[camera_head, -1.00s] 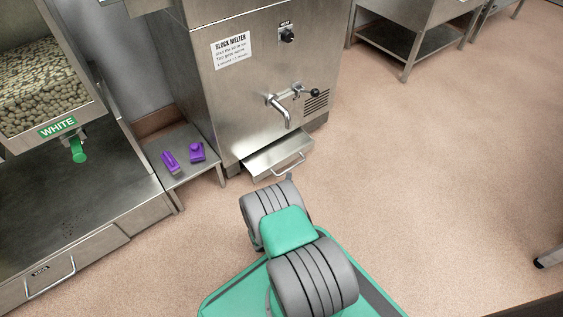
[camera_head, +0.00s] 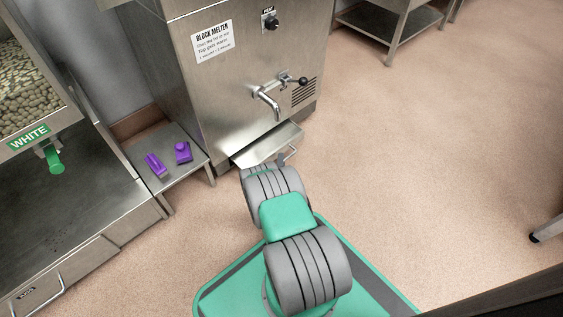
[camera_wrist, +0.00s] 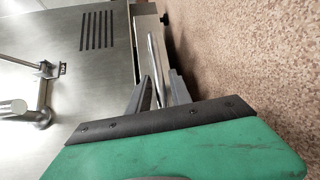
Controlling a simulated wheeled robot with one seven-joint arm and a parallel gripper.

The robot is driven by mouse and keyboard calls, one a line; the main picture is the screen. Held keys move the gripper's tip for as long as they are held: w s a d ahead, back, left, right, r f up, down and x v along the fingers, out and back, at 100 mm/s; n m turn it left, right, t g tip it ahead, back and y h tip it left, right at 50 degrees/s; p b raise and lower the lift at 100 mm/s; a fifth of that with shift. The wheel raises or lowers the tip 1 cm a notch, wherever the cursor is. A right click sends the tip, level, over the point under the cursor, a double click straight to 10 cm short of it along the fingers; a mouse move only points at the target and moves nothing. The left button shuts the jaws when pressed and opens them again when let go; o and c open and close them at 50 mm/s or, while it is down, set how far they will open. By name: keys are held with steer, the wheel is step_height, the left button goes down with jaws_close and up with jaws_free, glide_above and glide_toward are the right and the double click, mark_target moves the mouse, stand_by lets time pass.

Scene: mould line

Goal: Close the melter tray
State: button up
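The melter tray (camera_head: 268,146) is a shallow steel drawer sticking out from the foot of the block melter (camera_head: 250,70). Its bar handle (camera_head: 287,156) faces me and is partly hidden by my arm in the head view. In the wrist view the handle (camera_wrist: 155,62) shows as a thin bright bar running in between the two fingers of my gripper (camera_wrist: 161,86). The fingers are apart, one on each side of the bar, and I see no clear grip on it. In the head view my gripper is hidden behind my arm.
A low steel shelf (camera_head: 193,166) with two purple items stands left of the melter. A steel bench with a green-handled "WHITE" dispenser (camera_head: 32,140) is at far left. The melter's spout (camera_head: 268,102) juts out above the tray. Open floor (camera_head: 430,150) lies to the right.

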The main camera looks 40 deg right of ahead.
jaws_close()
stand_by(1.1)
